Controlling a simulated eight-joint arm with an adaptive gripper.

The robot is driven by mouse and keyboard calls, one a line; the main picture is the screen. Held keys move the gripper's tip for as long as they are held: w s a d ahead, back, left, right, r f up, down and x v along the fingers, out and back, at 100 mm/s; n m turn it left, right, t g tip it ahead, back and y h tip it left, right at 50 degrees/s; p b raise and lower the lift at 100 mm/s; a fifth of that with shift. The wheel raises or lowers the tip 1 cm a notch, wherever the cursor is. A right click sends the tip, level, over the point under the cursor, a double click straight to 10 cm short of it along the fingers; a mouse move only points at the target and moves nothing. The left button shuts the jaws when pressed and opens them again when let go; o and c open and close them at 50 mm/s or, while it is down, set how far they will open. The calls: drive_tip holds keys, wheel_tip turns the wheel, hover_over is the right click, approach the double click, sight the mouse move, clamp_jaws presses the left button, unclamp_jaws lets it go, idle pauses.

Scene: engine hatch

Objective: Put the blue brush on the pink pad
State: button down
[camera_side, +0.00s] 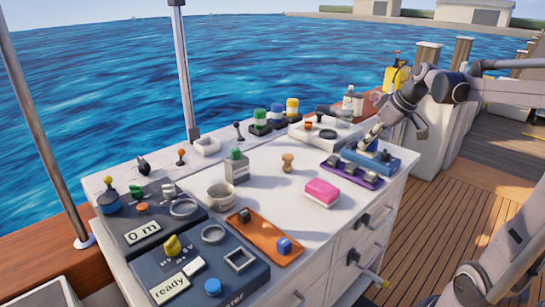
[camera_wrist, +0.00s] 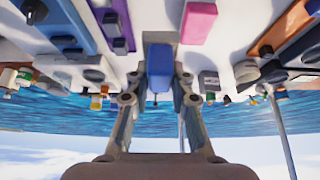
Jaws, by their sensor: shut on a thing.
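In the wrist view, my gripper (camera_wrist: 159,55) is shut on the blue brush (camera_wrist: 159,67), which shows as a blue block between the two fingers. In the side view, my gripper (camera_side: 371,141) is at the back right of the white counter, by the blue tray; the brush is small and hard to make out there. The pink pad (camera_side: 322,191) lies flat on the counter, nearer the front and left of my gripper, with nothing on it. It also shows in the wrist view (camera_wrist: 199,22), just right of the brush and apart from it.
A blue tray (camera_side: 392,164) and a purple tray (camera_side: 352,174) with dark blocks lie near my gripper. An orange tray (camera_side: 264,238) lies left of the pad. A wooden peg (camera_side: 288,162) and a green-capped bottle (camera_side: 237,166) stand behind.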

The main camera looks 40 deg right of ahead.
drive_tip(key=shift+s+a+f, duration=0.1)
drive_tip(key=shift+s+a, duration=0.1)
drive_tip(key=shift+a, duration=0.05)
drive_tip(key=shift+w+a+f, duration=0.15)
drive_tip(key=shift+a+f, duration=0.05)
drive_tip(key=shift+a, duration=0.05)
drive_tip(key=w+a+f, duration=0.2)
drive_tip(key=w, duration=0.1)
drive_tip(key=w+a+f, duration=0.4)
drive_tip(key=w, duration=0.1)
drive_tip(key=shift+w+a+f, duration=0.35)
drive_tip(key=shift+a, duration=0.05)
drive_tip(key=shift+f, duration=1.95)
drive_tip(key=shift+f, duration=0.2)
drive_tip(key=c, duration=1.2)
unclamp_jaws()
drive_tip(key=shift+o, duration=0.2)
drive_tip(key=shift+r, duration=0.1)
